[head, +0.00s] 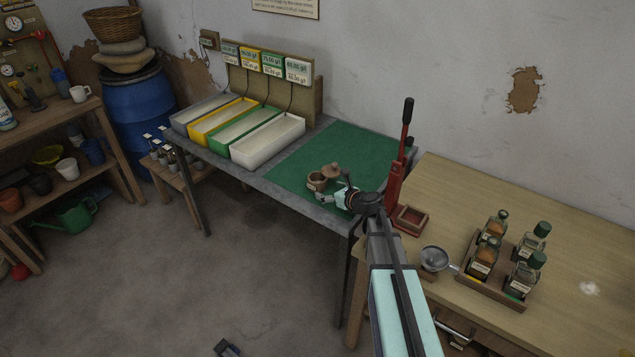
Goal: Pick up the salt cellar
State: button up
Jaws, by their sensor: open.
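The salt cellar appears to be the small brown round pot (316,182) on the green mat, in the head view. A brown lid-like piece with a knob (331,170) shows at its right rear; I cannot tell whether it is joined to the pot. My gripper (322,199) is open, low over the mat at the near right side of the pot. The fingers are small in this view, and I cannot tell whether they touch the pot. Nothing shows between them. My arm comes in from the lower right.
The green mat (290,160) lies on a grey table, with several long trays (268,140) at its left. A red lever press (396,180) stands close to the right of my gripper. A wooden bench (460,200) holds a sieve (434,259) and several jars (525,276).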

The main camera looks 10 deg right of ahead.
aim_at(324, 184)
jog(key=w, duration=0.1)
jog(key=w+a+p, duration=0.1)
jog(key=w, duration=0.1)
jog(key=w+a, duration=0.1)
jog(key=w, duration=0.1)
jog(key=shift+p, duration=0.4)
jog(key=shift+w+a+f+p, duration=0.2)
jog(key=shift+w+a+p, duration=0.15)
jog(key=shift+w, duration=0.15)
jog(key=c, duration=1)
